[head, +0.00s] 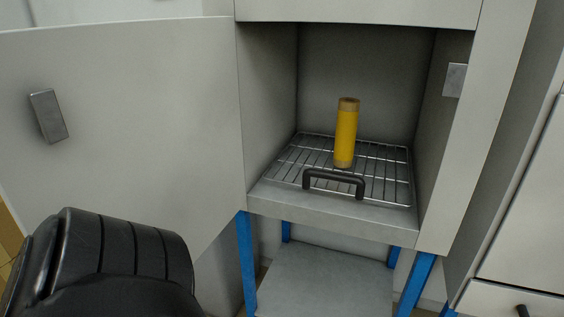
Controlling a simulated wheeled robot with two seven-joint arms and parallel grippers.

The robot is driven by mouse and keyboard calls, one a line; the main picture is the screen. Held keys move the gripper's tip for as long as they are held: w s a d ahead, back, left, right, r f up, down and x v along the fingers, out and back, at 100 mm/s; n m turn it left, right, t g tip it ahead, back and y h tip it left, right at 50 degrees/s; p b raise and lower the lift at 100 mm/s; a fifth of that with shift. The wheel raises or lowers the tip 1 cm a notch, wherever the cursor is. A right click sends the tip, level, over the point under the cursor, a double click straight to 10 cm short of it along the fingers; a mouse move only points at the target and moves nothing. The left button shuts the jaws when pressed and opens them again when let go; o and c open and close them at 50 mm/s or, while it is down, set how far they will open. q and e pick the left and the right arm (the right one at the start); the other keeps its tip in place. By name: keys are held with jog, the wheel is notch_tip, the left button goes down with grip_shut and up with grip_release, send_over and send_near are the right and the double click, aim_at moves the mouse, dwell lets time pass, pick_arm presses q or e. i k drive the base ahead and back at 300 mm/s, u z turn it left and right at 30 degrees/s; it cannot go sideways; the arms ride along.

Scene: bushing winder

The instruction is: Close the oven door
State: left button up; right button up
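The oven (357,10) is a light grey box with its front open. Its door (150,120) is swung wide open to the left, with its inner face toward me and a metal latch block (48,115) near its far left edge. A matching metal plate (455,80) is on the right inner wall of the oven. A black ribbed part of my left arm (125,255) is at the lower left, in front of the door. Neither gripper's fingers are in view.
Inside the oven, a yellow cylinder with brown ends (346,135) stands upright on a wire rack (385,175) with a dark handle (334,180) at its front. Blue legs (246,262) and a grey lower shelf (325,280) are below. A grey cabinet (530,200) stands close on the right.

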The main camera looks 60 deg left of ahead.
aim_at(150, 109)
jog(key=z, duration=0.6)
jog(key=k, duration=2.15)
jog(key=u, duration=1.35)
jog(key=i, duration=0.95)
